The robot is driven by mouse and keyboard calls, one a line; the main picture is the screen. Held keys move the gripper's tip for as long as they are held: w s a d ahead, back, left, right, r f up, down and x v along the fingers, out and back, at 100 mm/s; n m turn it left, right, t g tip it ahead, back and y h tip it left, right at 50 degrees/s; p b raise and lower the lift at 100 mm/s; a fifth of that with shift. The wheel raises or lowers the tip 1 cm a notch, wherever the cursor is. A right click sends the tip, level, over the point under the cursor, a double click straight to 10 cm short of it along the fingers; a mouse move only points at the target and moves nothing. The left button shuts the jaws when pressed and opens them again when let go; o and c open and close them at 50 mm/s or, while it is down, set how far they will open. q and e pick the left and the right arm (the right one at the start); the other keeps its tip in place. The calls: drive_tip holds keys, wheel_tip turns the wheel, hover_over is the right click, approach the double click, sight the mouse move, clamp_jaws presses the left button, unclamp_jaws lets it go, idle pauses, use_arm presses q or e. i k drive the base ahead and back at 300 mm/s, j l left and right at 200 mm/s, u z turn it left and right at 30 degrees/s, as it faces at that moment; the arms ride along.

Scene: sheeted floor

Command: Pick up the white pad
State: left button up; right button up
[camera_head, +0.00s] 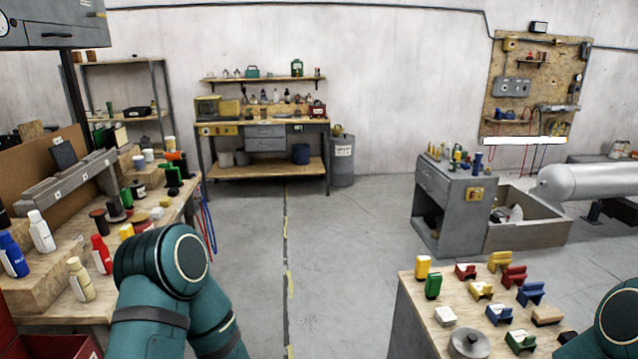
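A small white block (445,316), which looks like the white pad, lies on the wooden top of the near right workbench (420,303). It sits at the left side of the bench top, just behind a round grey disc (470,343). My teal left arm shows at the lower left and part of my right arm at the right edge. Neither gripper is in view, so what they hold cannot be seen.
Several coloured blocks, such as a green one (433,286) and a blue one (530,293), stand near the white block. A cluttered bench (75,313) with bottles is at the left. A grey cabinet (445,205) stands behind. The middle floor (330,250) is clear.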

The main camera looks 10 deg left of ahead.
sight(157, 213)
drive_tip(key=i+j+u, duration=0.1)
drive_tip(key=i+u, duration=0.25)
drive_tip(key=i, duration=0.3)
drive_tip(key=i+l+u, duration=0.1)
drive_tip(key=i+u, duration=0.25)
drive_tip(key=i, duration=0.3)
